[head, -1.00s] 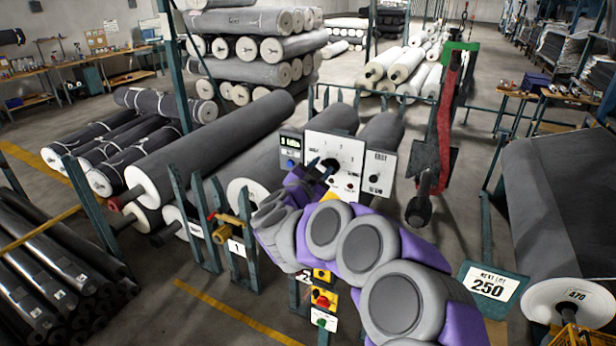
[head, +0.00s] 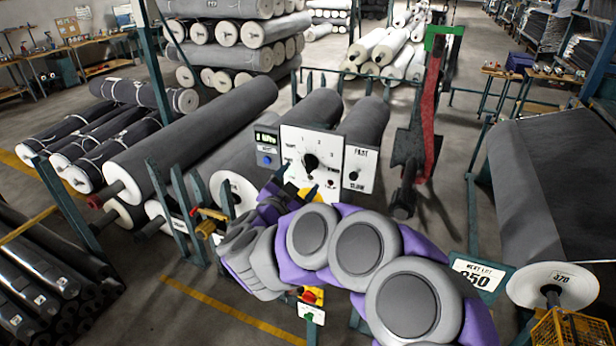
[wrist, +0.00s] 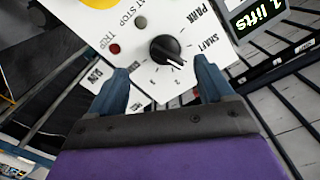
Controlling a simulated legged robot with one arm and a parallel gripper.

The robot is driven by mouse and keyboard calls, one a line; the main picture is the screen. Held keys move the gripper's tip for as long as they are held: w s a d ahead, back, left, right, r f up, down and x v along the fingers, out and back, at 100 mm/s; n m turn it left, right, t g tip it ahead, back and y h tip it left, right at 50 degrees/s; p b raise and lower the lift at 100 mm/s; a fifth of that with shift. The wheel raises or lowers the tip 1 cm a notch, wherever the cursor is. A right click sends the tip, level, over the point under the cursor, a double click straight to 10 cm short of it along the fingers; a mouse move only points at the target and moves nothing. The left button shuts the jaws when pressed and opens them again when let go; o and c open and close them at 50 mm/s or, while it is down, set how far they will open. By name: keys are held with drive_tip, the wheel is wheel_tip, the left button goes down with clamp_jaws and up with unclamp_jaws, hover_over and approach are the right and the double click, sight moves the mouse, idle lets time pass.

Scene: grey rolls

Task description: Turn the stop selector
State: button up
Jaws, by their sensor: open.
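The stop selector is a round black knob (wrist: 167,48) on a white panel (wrist: 140,30) marked PARK, SHAFT and numbers in the wrist view. The knob has a pale pointer line; its exact setting is hard to read. In the head view the knob (head: 311,163) shows clear on the white panel (head: 297,142). My gripper (wrist: 161,84) is open and empty, its two blue-grey fingers apart just short of the knob, one to each side in the picture. In the head view my gripper (head: 284,192) is below and left of the knob, partly hidden by my arm.
A grey box with a green display (head: 266,145) adjoins the panel on the left, and a FAST/SLOW plate (head: 360,170) on the right. TRIP and STOP lamps sit beside the knob. Grey rolls (head: 190,140) lie left.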

drive_tip(key=p+v, duration=0.1)
drive_tip(key=v, duration=1.2)
drive_tip(key=shift+s+d, duration=0.2)
drive_tip(key=shift+s, duration=0.1)
idle(0.8)
